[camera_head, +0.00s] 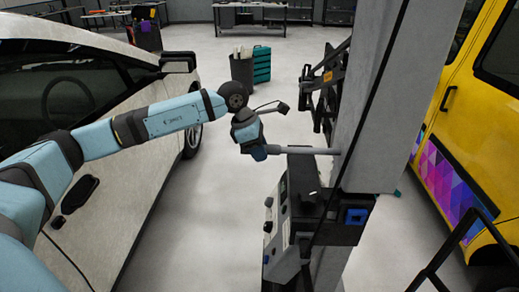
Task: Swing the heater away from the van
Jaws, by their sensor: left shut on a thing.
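The yellow van (455,125) with a purple patterned panel stands at the right. The heater seems to be the tall grey unit (375,95) beside it, with a black jointed frame (325,85) at its upper left and a control box (285,215) below. A grey bar handle (305,151) sticks out left from the unit. My left gripper (268,151) is shut on the handle's left end; its fingers are hard to make out. My right gripper is not in view.
A white car (155,90) stands at the left, under my left arm. A dark bin (242,72) and a teal drawer box (262,65) stand behind. A black rail (450,250) is at the lower right. The floor between car and heater is clear.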

